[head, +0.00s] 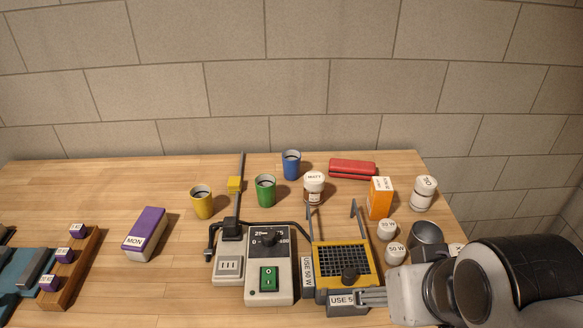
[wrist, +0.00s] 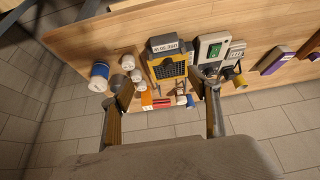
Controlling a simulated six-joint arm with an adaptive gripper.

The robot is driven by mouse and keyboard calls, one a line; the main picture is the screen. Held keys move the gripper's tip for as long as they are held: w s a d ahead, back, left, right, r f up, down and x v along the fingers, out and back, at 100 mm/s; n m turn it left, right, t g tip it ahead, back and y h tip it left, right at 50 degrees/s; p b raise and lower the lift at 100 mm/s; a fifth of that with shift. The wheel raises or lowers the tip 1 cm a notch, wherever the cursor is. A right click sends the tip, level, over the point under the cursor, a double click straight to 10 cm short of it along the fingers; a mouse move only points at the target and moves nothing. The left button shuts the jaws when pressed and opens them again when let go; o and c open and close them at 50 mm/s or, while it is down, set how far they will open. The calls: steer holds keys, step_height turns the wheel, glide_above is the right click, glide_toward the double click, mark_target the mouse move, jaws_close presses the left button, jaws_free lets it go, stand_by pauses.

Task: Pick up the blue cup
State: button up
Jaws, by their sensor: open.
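The blue cup (head: 291,165) stands upright at the back of the wooden table, near the wall, left of the red case and behind the white-capped bottle. In the wrist view a small blue shape that looks like the cup (wrist: 190,101) shows near the right finger, partly hidden. My gripper (head: 372,297) is low at the front right of the head view, well away from the cup. In the wrist view its two fingers (wrist: 166,104) are spread apart with nothing held between them.
A green cup (head: 265,190) and a yellow cup (head: 202,202) stand left of the blue cup. The red case (head: 352,169), white-capped bottle (head: 314,187) and orange box (head: 380,198) are to its right. A soldering station (head: 270,265) and yellow-black device (head: 343,265) stand in front.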

steer(key=w+a+r+t+y, duration=0.1)
steer(key=w+a+r, duration=0.15)
steer(key=w, duration=0.65)
steer(key=w+a+r+t+y, duration=0.1)
steer(key=w+a, duration=0.2)
steer(key=w, duration=0.6)
steer(key=m+t+h, duration=0.1)
steer(key=t+h, duration=0.2)
steer(key=t, duration=0.3)
glide_above(291, 166)
steer(key=s, duration=0.5)
step_height(291, 166, down, 17)
steer(key=shift+w+a+f+h, duration=0.25)
steer(key=shift+w+f+h, duration=0.05)
steer(key=shift+w+f, duration=0.15)
steer(key=shift+x, duration=1.25)
steer(key=shift+w+f, duration=0.1)
